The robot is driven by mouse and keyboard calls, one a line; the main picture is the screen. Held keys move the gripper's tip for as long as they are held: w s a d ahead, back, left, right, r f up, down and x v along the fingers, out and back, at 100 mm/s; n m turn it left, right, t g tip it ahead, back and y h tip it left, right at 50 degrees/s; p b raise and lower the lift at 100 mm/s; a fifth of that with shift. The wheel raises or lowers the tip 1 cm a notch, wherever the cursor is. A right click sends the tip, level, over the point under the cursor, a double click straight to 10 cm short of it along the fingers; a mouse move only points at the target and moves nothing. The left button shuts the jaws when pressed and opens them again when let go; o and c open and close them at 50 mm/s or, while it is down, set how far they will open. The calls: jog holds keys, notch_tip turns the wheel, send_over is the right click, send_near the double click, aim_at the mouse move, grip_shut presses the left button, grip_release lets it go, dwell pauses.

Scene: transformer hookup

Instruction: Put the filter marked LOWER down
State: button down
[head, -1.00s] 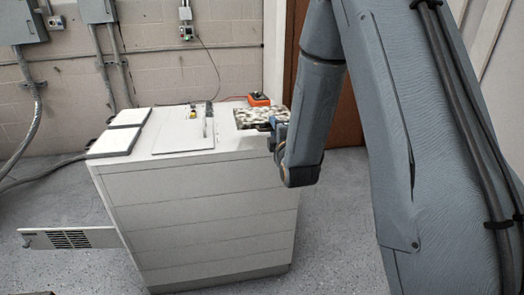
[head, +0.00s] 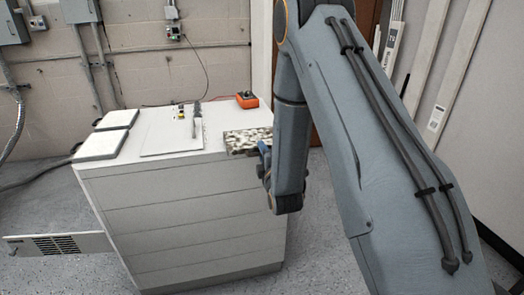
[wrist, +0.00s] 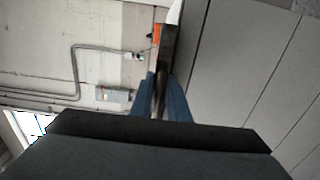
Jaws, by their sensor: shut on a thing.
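My gripper (head: 264,150) is shut on a flat filter (head: 245,140) with a mottled brown and white face. It holds the filter by its right end, at the right end of the white cabinet's top (head: 107,172). I cannot tell whether the filter touches the top. No LOWER marking can be read. In the wrist view the blue fingers (wrist: 161,98) close on the filter's dark edge (wrist: 165,50), seen nearly end-on. The rest of its face is hidden there.
A thin plate with an upright handle (head: 196,125) and two pale pads (head: 108,120) lie on the cabinet top. An orange box (head: 247,100) is at its back right. A vented panel (head: 58,244) juts out low at the left.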

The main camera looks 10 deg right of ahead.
jog(key=shift+f, duration=0.1)
jog(key=c, duration=2.1)
grip_release()
jog(key=shift+f, duration=0.1)
jog(key=o, duration=0.4)
